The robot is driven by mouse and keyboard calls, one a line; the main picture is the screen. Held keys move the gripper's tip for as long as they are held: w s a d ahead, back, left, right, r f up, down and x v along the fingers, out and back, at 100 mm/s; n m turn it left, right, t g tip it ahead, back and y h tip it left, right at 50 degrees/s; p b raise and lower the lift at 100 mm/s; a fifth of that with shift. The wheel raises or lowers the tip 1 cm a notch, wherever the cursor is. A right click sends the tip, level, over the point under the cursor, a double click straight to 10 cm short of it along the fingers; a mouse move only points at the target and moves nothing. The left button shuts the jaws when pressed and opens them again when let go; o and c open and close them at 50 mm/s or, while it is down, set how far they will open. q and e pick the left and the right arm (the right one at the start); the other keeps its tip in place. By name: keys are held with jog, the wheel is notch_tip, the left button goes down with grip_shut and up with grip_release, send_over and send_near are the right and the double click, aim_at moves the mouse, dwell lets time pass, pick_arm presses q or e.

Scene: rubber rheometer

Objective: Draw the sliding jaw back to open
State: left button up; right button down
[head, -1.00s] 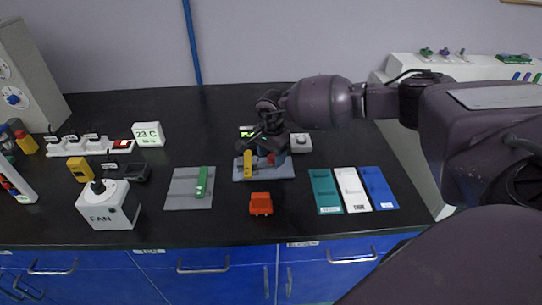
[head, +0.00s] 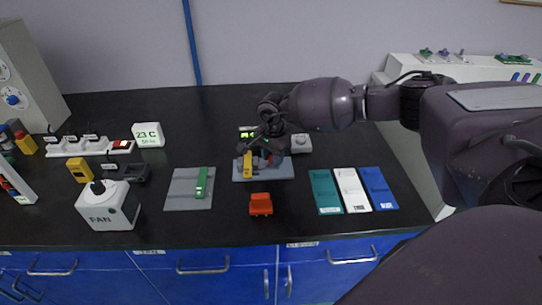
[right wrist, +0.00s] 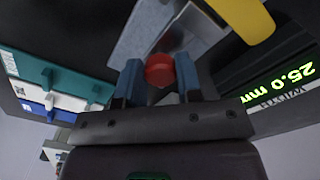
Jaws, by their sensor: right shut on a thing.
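The width fixture has a grey base (head: 284,173) in the middle of the bench, with a yellow block (head: 247,165) standing on its left part. My right gripper (head: 264,155) is over the fixture, just right of the yellow block. In the right wrist view its two fingers (right wrist: 158,82) stand on either side of a red knob (right wrist: 159,70), which they grip. The yellow block (right wrist: 242,15) shows at the top right there. A display (right wrist: 283,84) reads 25.0 mm. The sliding jaw under the knob is largely hidden by the gripper. My left gripper is not seen.
A grey plate with a green bar (head: 202,183) lies left of the fixture. An orange block (head: 261,204) is in front of it. Teal, white (head: 352,190) and blue strips lie to the right.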

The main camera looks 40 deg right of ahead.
jog(key=shift+s+d, duration=0.35)
jog(key=shift+d, duration=0.25)
jog(key=shift+s+d, duration=0.3)
jog(key=shift+d, duration=0.3)
jog(key=c, duration=0.8)
grip_release()
jog(key=shift+s+d, duration=0.1)
jog(key=shift+s, duration=0.05)
jog(key=shift+r, duration=0.1)
notch_tip(320, 180, up, 11)
jog(key=shift+f+p, duration=0.2)
jog(key=shift+p, duration=0.3)
